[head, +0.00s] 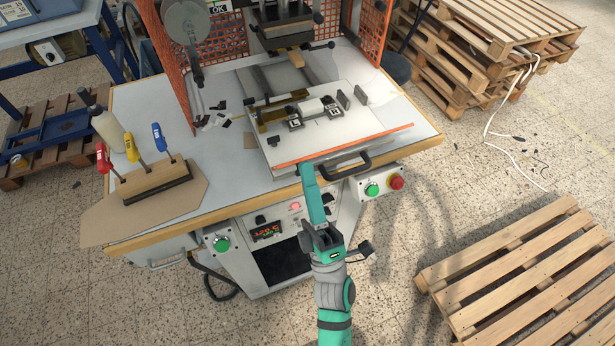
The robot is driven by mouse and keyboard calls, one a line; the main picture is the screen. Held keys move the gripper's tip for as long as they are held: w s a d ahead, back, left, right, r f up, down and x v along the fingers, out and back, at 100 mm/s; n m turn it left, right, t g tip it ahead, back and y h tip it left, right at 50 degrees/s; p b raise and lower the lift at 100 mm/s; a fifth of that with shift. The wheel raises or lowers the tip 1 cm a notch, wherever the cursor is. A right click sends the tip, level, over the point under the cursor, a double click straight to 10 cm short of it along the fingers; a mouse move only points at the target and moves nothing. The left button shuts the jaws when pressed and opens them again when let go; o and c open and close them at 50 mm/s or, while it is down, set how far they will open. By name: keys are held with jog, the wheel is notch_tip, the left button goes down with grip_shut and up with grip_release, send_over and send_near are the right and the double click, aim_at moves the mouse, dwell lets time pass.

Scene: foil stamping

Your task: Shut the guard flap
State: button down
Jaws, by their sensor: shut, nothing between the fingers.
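A flat pale panel with an orange front edge (340,147) lies level at the front of the stamping press; it looks like the guard flap, though I cannot be sure. A black bar handle (347,168) sticks out below its front edge. My teal gripper (307,168) reaches up from the bottom of the picture. Its fingers are shut and empty. The tips appear just in front of the orange edge, left of the handle; I cannot tell whether they touch anything.
Orange mesh guards stand at the left (174,65) and right (374,30) of the press. A pallet (530,270) lies on the floor at right.

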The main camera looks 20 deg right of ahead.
jog(key=s+f, duration=0.3)
jog(key=s, duration=0.7)
jog(key=shift+a+f+y, duration=0.3)
jog(key=shift+a+f, duration=0.05)
jog(key=shift+a, duration=0.1)
jog(key=shift+a+f, duration=0.1)
jog(key=s+a+f+m+g, duration=0.3)
jog(key=a+f+m+g, duration=0.3)
jog(key=f+m, duration=0.4)
jog(key=shift+a+f+h, duration=0.35)
jog(key=shift+f+h, duration=0.05)
jog(key=shift+f, duration=0.05)
jog(key=c, duration=2.3)
grip_release()
jog(key=s+a+f+m+g+y, duration=0.2)
jog(key=s+a+f+m+g, duration=0.4)
jog(key=s+f, duration=0.2)
jog(key=shift+s+a+f, duration=0.25)
jog(key=shift+f, duration=0.25)
jog(key=o, duration=0.7)
jog(key=shift+s+a+f+m, duration=0.1)
jog(key=shift+s+f+m, duration=0.1)
jog(key=shift+m, duration=0.1)
jog(key=shift+c, duration=0.8)
jog(key=shift+w, duration=0.1)
